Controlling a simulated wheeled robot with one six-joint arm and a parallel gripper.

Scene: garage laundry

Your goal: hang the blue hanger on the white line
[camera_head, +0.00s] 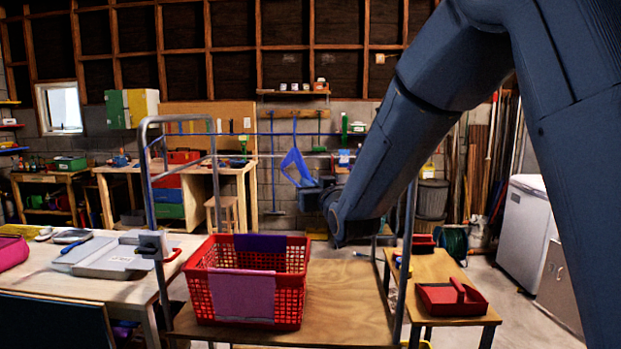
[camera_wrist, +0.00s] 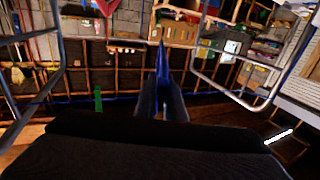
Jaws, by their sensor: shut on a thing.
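The blue hanger (camera_head: 297,165) is in the head view, in front of the back wall and right of the red basket. My gripper (camera_head: 313,195) is at its lower end and shut on it. In the wrist view the hanger (camera_wrist: 162,65) shows edge-on, rising from between the fingers (camera_wrist: 161,105). A thin pale line (camera_head: 255,155), seemingly the white line, runs across the rack at about the hanger's height in the picture. A blue line (camera_head: 260,134) runs above it. I cannot tell whether the hanger touches either line.
A metal rack frame (camera_head: 150,190) stands around a wooden shelf (camera_head: 345,310) holding a red basket (camera_head: 205,285) with purple and pink cloths. A side table (camera_head: 440,268) with a red tray (camera_head: 452,300) is at right. A worktable (camera_head: 30,270) is at left.

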